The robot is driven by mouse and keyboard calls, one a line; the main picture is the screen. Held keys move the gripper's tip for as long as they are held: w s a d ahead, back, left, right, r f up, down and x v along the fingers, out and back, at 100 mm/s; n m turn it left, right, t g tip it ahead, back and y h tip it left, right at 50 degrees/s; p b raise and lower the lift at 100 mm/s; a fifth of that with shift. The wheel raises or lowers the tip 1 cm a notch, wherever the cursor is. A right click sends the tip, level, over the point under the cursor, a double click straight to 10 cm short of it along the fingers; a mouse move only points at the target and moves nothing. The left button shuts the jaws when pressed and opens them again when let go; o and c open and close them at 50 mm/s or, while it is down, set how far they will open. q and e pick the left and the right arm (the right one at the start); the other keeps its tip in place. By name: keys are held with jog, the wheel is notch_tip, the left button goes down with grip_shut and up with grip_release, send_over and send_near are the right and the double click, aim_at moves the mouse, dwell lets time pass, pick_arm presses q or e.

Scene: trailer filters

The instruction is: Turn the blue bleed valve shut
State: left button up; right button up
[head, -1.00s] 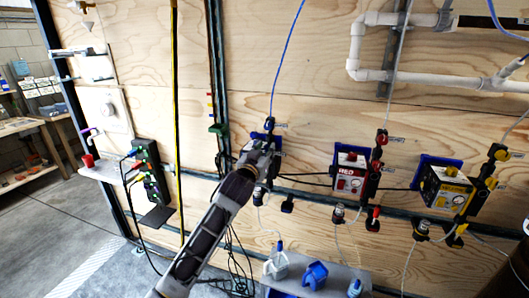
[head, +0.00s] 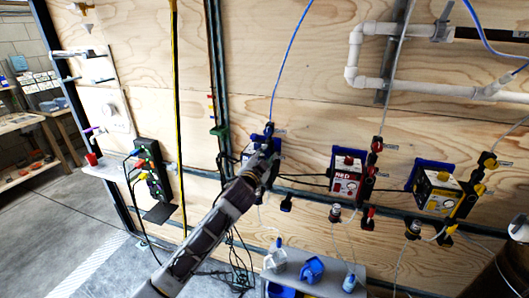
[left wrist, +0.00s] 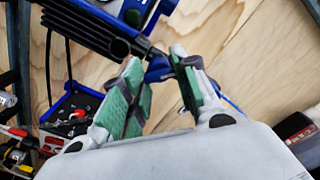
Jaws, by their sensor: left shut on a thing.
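The blue bleed valve (left wrist: 158,70) shows in the left wrist view as a blue piece between my fingertips; most of its handle is hidden. In the head view, the blue fitting at the top of the blue-backed unit (head: 269,128) is just above my gripper. My left gripper (head: 266,152) reaches up to the wall unit and covers much of it. In the left wrist view its green-padded fingers (left wrist: 158,82) are closed on the blue piece. The handle's exact angle cannot be told. My right gripper is not in view.
To the right hang a red-labelled unit (head: 347,178) and a yellow unit (head: 439,190) with hoses. A grey shelf (head: 330,275) with blue and white holders is below. A blue tube (head: 288,70) runs up from the valve. A black socket block (head: 150,170) is at left.

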pick_arm(q)
jog(key=m+p, duration=0.2)
jog(key=m, duration=0.1)
jog(key=shift+r+m, duration=0.1)
jog(key=shift+m, duration=0.3)
jog(key=shift+m+p, duration=0.6)
jog(key=shift+m, duration=0.4)
jog(key=m+p, duration=0.1)
jog(key=m, duration=0.1)
jog(key=shift+m, duration=0.4)
jog(key=shift+f+m+p, duration=0.2)
jog(key=shift+m+p, duration=0.2)
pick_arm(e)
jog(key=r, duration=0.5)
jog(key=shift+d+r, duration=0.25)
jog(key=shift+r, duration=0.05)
pick_arm(q)
jog(key=o, duration=0.8)
jog(key=shift+o, duration=1.1)
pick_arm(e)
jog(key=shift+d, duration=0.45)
